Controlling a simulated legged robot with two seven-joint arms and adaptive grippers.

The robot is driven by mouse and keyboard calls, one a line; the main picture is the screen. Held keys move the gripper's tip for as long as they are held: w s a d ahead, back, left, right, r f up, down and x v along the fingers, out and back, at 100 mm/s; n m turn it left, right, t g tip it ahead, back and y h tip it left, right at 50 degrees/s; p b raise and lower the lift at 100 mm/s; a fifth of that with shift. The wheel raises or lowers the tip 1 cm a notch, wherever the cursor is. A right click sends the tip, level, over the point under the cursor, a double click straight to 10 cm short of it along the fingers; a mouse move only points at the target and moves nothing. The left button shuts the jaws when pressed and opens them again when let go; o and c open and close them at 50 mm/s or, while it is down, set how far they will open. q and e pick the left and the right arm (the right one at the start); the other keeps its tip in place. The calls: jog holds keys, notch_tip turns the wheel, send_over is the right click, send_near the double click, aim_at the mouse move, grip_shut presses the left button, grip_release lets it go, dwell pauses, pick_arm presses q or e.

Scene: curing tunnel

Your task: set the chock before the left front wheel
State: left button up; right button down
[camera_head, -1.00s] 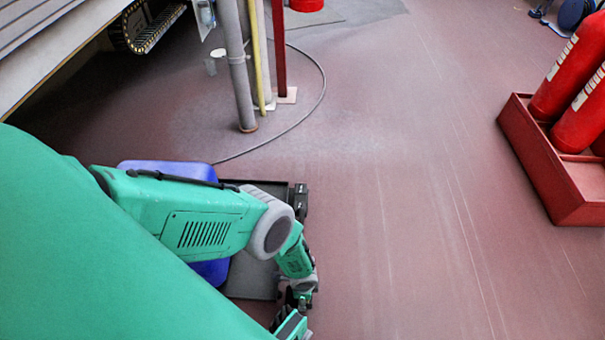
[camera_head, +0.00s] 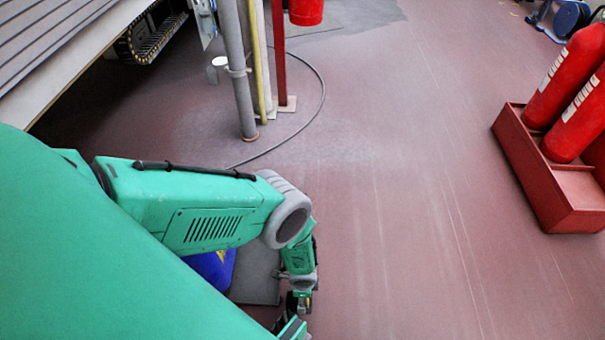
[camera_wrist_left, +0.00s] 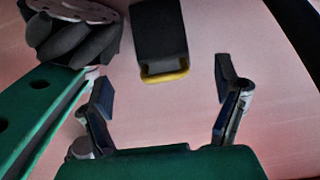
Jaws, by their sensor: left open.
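A dark block with a yellow end, which looks like the chock (camera_wrist_left: 160,38), lies on the floor in the left wrist view. My left gripper (camera_wrist_left: 162,82) is open, its two fingers apart on either side of the block's yellow end, without visible contact. A dark wheel with slanted rollers (camera_wrist_left: 72,32) stands at the upper left, to the left of the block; I cannot tell which wheel it is. In the head view my left arm reaches down to the bottom edge, where its end is largely cut off. No chock shows there, and my right gripper is out of view.
A blue object (camera_head: 212,268) and a grey panel (camera_head: 257,276) are partly hidden under my arm. Poles (camera_head: 238,75) and a cable (camera_head: 320,85) stand beyond. Red cylinders (camera_head: 566,75) sit in a red tray (camera_head: 545,180) at right. The middle floor is clear.

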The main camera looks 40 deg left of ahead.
pick_arm(q)
jog(key=shift+r+p, duration=0.85)
jog(key=shift+r, duration=1)
jog(key=s+a+r+n, duration=0.2)
jog(key=s+r+n, duration=0.1)
jog(key=r, duration=0.8)
jog(key=s+a+r+n, duration=0.3)
jog(key=s+r+n, duration=0.1)
jog(key=r, duration=0.7)
jog(key=s+a+r+n, duration=0.3)
jog(key=s+r+n, duration=0.1)
jog(key=r, duration=0.7)
jog(key=shift+s+r+t, duration=0.15)
jog(key=shift+r+t, duration=0.05)
jog(key=shift+t, duration=0.1)
notch_tip(320, 180, up, 9)
jog(key=p, duration=0.9)
jog(key=shift+r, duration=0.2)
